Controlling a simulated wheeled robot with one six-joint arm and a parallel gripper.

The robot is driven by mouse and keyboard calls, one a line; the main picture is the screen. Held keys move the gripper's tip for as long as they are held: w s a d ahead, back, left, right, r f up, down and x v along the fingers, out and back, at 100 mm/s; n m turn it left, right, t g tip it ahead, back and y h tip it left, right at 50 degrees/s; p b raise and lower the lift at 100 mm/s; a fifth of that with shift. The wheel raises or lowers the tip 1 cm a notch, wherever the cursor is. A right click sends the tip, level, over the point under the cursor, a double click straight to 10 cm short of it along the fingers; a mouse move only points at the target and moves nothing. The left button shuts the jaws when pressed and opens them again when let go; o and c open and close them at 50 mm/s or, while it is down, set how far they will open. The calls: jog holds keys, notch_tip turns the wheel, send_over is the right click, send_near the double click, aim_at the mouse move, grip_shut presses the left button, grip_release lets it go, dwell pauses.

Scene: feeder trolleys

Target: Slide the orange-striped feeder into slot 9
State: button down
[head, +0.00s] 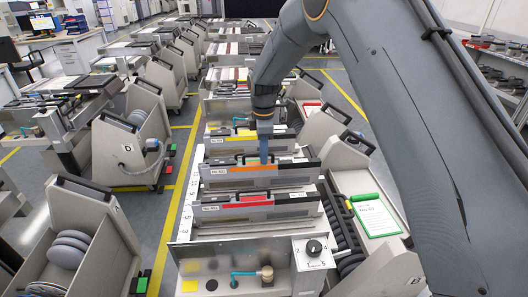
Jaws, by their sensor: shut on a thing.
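The orange-striped feeder (240,169) is a long grey piece with a dark top edge. It lies crosswise over the trolley's bank of slots, between a yellow-striped feeder (236,139) behind it and a red-striped feeder (255,201) in front. My gripper (264,156) points down from above and is shut on the orange-striped feeder near its middle; the arm hides part of what lies behind. White slot markings run along the left rail (187,215), but I cannot make out a 9. I cannot tell whether the feeder is seated or raised.
A control box with a black knob (314,248) stands at the trolley's front right. A green clipboard (376,218) lies on the right-hand cart. More trolleys stand left and behind. A yellow line (170,225) marks the open floor on the left.

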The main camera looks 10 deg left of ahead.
aim_at(255, 163)
jog(key=shift+f+b, duration=0.85)
jog(key=shift+f, duration=1.05)
jog(key=shift+f+b, duration=0.35)
jog(key=shift+f, duration=0.4)
dwell(0.4)
jog(key=shift+s+a, duration=0.15)
jog(key=shift+a, duration=0.55)
jog(key=shift+s+a, duration=0.1)
jog(key=shift+a, duration=0.6)
jog(key=c, duration=1.8)
grip_release()
jog(key=shift+c, duration=0.2)
jog(key=shift+o, duration=0.5)
jog(key=shift+s+f, duration=0.1)
